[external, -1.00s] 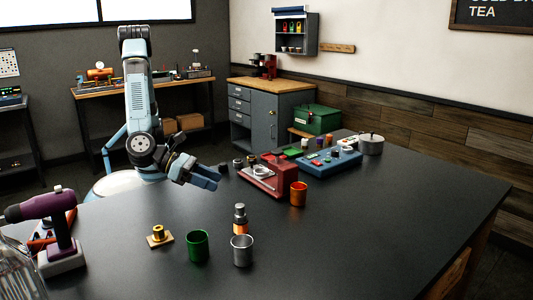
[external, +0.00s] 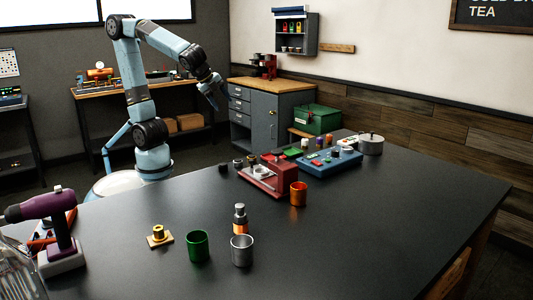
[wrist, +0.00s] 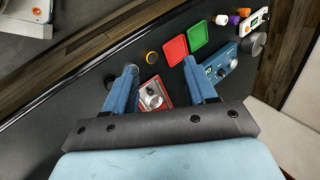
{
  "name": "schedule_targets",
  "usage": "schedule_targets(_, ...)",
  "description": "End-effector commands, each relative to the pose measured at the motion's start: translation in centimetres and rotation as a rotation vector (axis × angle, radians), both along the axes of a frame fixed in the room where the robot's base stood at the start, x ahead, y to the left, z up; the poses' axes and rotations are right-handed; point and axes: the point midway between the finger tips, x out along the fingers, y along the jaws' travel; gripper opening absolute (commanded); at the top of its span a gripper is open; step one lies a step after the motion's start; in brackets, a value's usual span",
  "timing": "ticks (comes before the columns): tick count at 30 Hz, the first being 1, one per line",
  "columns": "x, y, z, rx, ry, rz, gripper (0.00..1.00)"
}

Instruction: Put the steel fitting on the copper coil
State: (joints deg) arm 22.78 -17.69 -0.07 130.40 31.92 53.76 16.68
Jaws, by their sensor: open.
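My gripper (external: 218,98) is raised high above the back of the table, fingers pointing down, open and empty. In the wrist view its two blue fingers (wrist: 161,80) stand apart, with the red machine far below between them. The red machine (external: 272,182) carries a silver round part (external: 261,172), which also shows in the wrist view (wrist: 151,97); I cannot tell whether this is the steel fitting. Several small dark cylinders (external: 238,164) stand left of the machine. A copper-coloured piece (external: 158,232) sits upright on a small tan base at front left; I cannot tell whether it is the coil.
A green cup (external: 198,247), a steel cup (external: 242,252), a dropper bottle (external: 240,217) and an orange cup (external: 299,194) stand on the black table. A blue device (external: 336,162) and a pot (external: 371,144) are at the back right. A purple drill (external: 50,225) stands left. The right front is clear.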

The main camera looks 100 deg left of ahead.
Motion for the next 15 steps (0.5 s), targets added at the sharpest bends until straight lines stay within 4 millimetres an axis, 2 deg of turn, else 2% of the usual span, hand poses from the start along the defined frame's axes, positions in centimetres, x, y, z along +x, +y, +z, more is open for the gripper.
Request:
schedule_targets(1,-1.5,1.5,0.3,-0.062,-0.015,0.079,0.56)
schedule_targets(6,-6.2,4.4,0.3,-0.271,-0.060,0.328,0.56)
schedule_targets(12,-11.1,6.1,0.1,-0.509,-0.124,0.595,0.56)
schedule_targets(15,-12.8,6.3,-0.1,-0.602,-0.151,0.693,0.56)
